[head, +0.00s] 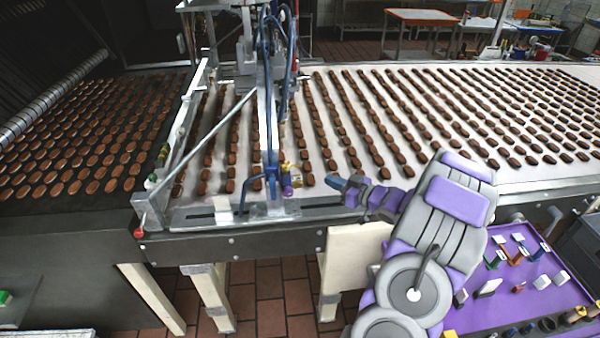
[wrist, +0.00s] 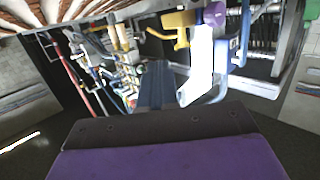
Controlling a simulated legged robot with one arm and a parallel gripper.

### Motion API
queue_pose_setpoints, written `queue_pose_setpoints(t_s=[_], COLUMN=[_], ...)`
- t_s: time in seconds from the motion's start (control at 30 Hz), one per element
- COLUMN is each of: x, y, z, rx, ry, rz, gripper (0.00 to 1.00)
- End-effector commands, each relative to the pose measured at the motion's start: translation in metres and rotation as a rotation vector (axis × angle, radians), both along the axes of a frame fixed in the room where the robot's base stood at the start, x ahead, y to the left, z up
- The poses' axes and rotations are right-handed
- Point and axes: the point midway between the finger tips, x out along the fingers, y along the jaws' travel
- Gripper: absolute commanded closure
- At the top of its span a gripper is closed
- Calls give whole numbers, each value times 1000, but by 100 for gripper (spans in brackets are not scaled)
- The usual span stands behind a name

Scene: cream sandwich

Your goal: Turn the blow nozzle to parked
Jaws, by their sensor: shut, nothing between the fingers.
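My gripper (head: 336,183) is shut and empty, its blue tip pointing left just above the conveyor's front edge. In the wrist view, the dark fingers (wrist: 157,88) are together. A small fixture with a purple part (head: 286,184) and a yellow part stands to the left of the gripper, with a gap between. A blue bent bracket (head: 256,182) is beside it. In the wrist view, a yellow bent lever (wrist: 178,28), a purple knob (wrist: 214,14) and a white upright piece (wrist: 200,62) show beyond the fingers. I cannot tell which piece is the blow nozzle or how it is turned.
The white conveyor (head: 480,172) carries rows of brown biscuits. A metal gantry with a diagonal bar (head: 210,143) stands left of the gripper. A red knob (head: 138,233) is at the front left. A purple tray (head: 520,290) with small parts is at the lower right.

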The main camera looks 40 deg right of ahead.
Motion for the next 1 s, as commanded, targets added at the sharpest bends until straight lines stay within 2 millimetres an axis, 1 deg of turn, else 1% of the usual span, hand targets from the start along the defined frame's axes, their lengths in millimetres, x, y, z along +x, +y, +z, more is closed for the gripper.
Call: queue_pose_setpoints(t_s=[0.1, 0.6, 0.8, 1.0], x=[19, 97, 115, 120], y=[5, 19, 22, 23], z=[-4, -15, -18, -19], rx=[0, -2, -1, 0], ry=[-3, -5, -2, -1], rz=[5, 7, 4, 2], gripper=[100, 100, 100, 100])
